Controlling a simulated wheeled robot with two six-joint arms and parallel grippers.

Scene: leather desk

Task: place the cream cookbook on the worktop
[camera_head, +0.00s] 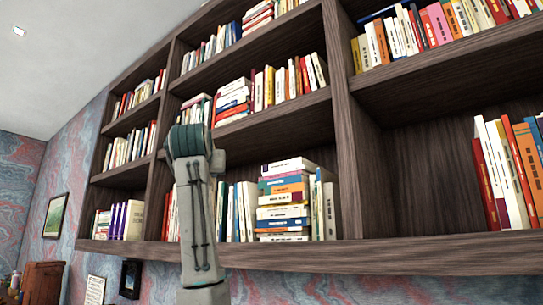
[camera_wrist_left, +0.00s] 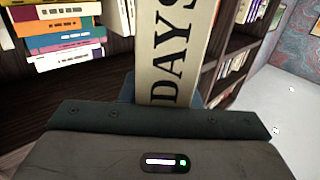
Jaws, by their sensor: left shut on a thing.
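In the left wrist view, a cream book (camera_wrist_left: 176,50) with dark letters reading "DAYS" on its spine stands out from between the jaws of my left gripper (camera_wrist_left: 166,100). The gripper is shut on it; its fingertips are mostly hidden behind the gripper body. In the head view my left arm rises in front of the bookcase, and the gripper and the held book are hidden or cannot be made out. No worktop shows in either view. My right gripper is not in view.
A dark wooden bookcase (camera_head: 400,258) full of books fills the head view. A stack of lying books (camera_head: 284,200) is on the lower shelf, right of my arm; several lying books (camera_wrist_left: 62,30) also show in the wrist view. A wooden cabinet (camera_head: 42,283) stands at lower left.

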